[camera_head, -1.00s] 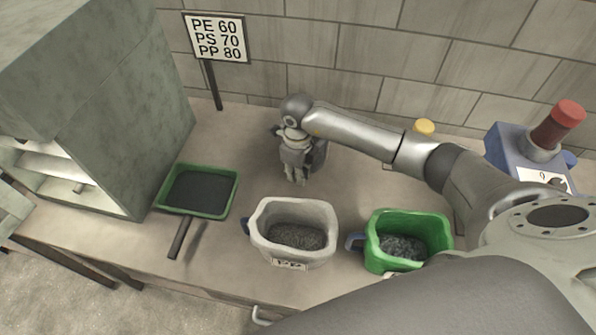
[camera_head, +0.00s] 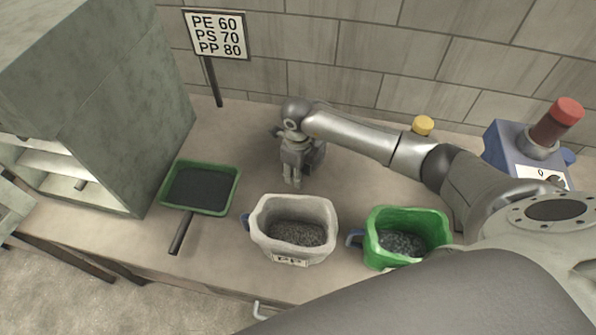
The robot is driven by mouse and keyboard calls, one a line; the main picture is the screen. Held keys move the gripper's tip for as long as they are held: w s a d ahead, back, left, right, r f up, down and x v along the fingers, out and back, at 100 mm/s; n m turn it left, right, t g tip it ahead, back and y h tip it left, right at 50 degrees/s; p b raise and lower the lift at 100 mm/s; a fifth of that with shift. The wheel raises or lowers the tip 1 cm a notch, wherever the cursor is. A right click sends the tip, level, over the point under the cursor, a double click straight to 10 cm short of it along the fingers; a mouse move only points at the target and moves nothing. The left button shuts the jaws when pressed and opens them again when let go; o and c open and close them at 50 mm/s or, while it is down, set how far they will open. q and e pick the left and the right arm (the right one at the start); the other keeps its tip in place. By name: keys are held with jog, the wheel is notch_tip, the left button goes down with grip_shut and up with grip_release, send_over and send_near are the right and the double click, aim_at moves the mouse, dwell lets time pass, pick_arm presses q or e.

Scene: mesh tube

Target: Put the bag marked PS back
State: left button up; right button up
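No bag with a readable PS mark shows. A pale grey open container (camera_head: 262,238) with dark granules has a front label that seems to read PP. A green open container (camera_head: 375,250) with dark granules stands to its right, with no readable label. My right gripper (camera_head: 292,184) points down over the table behind the pale container, apart from both. Its fingers look close together, but I cannot tell if they are shut. A dark bluish thing (camera_head: 316,155) is partly hidden behind it. My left gripper is not in view.
A green-rimmed tray (camera_head: 203,187) with a dark handle lies left of the containers. A grey cabinet (camera_head: 130,120) stands at left. A sign (camera_head: 216,36) lists PE 60, PS 70, PP 80. A blue device (camera_head: 512,152) with a red-topped cylinder stands at right, near a yellow cap (camera_head: 423,125).

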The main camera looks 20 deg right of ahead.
jog(key=shift+r, duration=0.45)
notch_tip(320, 180, up, 11)
jog(key=b, duration=0.3)
jog(key=shift+f+b, duration=0.2)
jog(key=shift+b, duration=0.15)
jog(key=shift+r, duration=0.45)
jog(key=shift+s+f, duration=0.1)
